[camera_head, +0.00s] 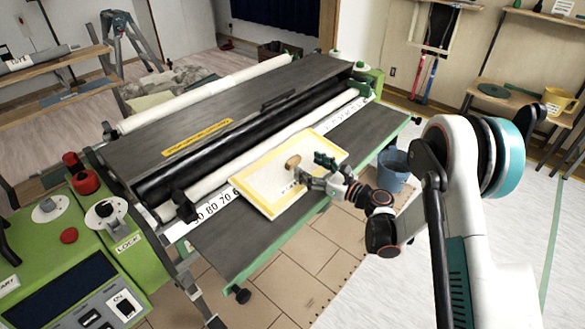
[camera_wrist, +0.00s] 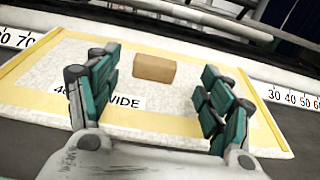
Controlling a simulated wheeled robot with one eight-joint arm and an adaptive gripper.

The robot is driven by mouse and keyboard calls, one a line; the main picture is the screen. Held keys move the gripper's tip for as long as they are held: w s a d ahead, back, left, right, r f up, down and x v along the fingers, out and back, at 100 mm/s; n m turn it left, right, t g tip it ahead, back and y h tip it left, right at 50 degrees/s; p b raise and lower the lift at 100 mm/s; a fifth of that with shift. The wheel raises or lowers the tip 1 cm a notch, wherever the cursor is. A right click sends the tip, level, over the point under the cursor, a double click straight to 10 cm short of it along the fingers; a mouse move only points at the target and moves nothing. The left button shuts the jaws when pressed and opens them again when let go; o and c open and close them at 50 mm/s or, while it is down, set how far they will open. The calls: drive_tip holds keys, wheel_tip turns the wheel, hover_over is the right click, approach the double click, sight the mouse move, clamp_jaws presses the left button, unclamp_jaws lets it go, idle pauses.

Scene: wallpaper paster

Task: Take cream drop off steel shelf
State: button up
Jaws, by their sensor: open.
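A flat cream panel (camera_head: 265,185) with a yellow border, which fits the cream drop, lies on the dark grey shelf (camera_head: 222,240) along the front of the pasting machine. A small tan block (camera_head: 292,162) sits on its upper face. In the wrist view the panel (camera_wrist: 195,118) fills the middle, with a partly covered label ending in "WIDE", and the block (camera_wrist: 154,68) shows between and beyond the fingers. My gripper (camera_head: 307,168) is open and empty over the panel's right part; its spread fingers also show in the wrist view (camera_wrist: 160,72). I cannot tell whether they touch the panel.
A white numbered scale (camera_head: 215,203) and rollers (camera_head: 250,142) run behind the panel. A green control box (camera_head: 75,245) stands left. A blue-grey bucket (camera_head: 393,170) is on the floor beyond my wrist. A side shelf (camera_head: 512,97) holds a yellow mug. Bare shelf surface lies either side.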

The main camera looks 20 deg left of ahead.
sight(293, 159)
drive_tip(key=x, duration=0.1)
drive_tip(key=b+x, duration=0.1)
drive_tip(key=x, duration=0.1)
drive_tip(key=b+x, duration=0.1)
drive_tip(key=shift+s+a+f, duration=0.15)
drive_tip(key=shift+a+f, duration=0.1)
drive_tip(key=shift+a, duration=0.05)
drive_tip(key=shift+a+r, duration=0.1)
drive_tip(key=shift+a, duration=0.15)
drive_tip(key=c, duration=1.3)
